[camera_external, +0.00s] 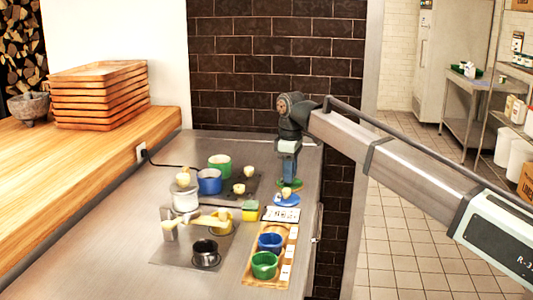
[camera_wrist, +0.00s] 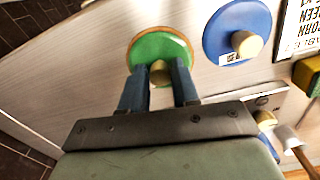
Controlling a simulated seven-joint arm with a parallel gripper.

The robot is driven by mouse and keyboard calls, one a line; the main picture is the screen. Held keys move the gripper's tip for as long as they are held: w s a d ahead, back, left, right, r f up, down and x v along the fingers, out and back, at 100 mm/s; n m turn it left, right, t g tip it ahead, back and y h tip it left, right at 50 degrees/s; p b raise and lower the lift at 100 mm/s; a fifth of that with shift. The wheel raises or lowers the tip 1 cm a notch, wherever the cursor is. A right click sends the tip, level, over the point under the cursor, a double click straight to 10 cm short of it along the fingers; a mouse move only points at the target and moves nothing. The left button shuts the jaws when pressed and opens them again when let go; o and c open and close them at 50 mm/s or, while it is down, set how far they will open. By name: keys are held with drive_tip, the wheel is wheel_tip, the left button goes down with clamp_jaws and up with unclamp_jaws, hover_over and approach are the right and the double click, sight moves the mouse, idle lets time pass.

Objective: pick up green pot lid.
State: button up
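The green pot lid (camera_external: 291,184) is a round green disc with a tan rim, on the steel counter's far right part. In the wrist view the green lid (camera_wrist: 160,44) lies just beyond my fingertips, with its round wooden knob (camera_wrist: 160,72) between them. My gripper (camera_wrist: 160,78) points down over the lid, and it also shows in the external view (camera_external: 288,177). The fingers are close on both sides of the knob. I cannot tell whether they press on it. The lid's near edge is partly hidden by the fingers.
A blue lid (camera_wrist: 236,30) with a wooden knob lies right beside the green lid. A printed card (camera_external: 281,214), a green-and-yellow sponge (camera_external: 250,211) and a wooden tray (camera_external: 256,281) with cups are nearer. Blue (camera_external: 209,182) and green (camera_external: 219,166) pots stand left. The counter's right edge is close.

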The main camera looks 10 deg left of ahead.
clamp_jaws()
wheel_tip(320, 180, up, 9)
drive_tip(key=a+r, duration=0.2)
drive_tip(key=a, duration=0.8)
drive_tip(key=s+a+r, duration=0.1)
drive_tip(key=a+r, duration=0.1)
drive_tip(key=a, duration=0.9)
drive_tip(key=shift+r, duration=0.35)
